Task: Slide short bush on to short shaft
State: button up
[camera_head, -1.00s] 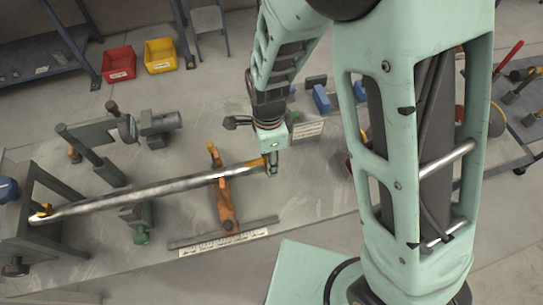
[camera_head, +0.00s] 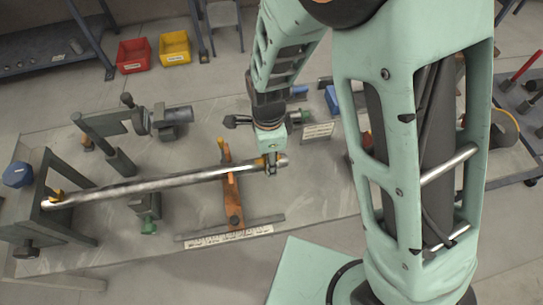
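A long silver shaft (camera_head: 150,184) lies nearly level across the bench. Its left end is in a dark frame (camera_head: 45,180), and it crosses an orange upright stand (camera_head: 232,195) near its right end. My gripper (camera_head: 271,169) points down at the shaft's right end, just right of the orange stand. A yellow-brass piece (camera_head: 260,161) sits around or beside the shaft right there, partly hidden by my gripper. Another brass piece (camera_head: 56,195) is at the shaft's left end. I cannot tell which piece is the short bush, or whether my fingers are closed on anything.
A scale bar (camera_head: 230,236) lies at the bench front. A dark bracket with a grey cylinder (camera_head: 175,116) stands behind the shaft. A green-knobbed clamp (camera_head: 148,225) is below it. Red (camera_head: 133,55) and yellow bins (camera_head: 174,49) are on the floor behind.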

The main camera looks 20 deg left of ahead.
aim_at(265, 159)
jog(key=shift+s+a, duration=0.25)
jog(key=shift+a, duration=0.2)
jog(key=o, duration=1.5)
notch_tip(265, 159, up, 12)
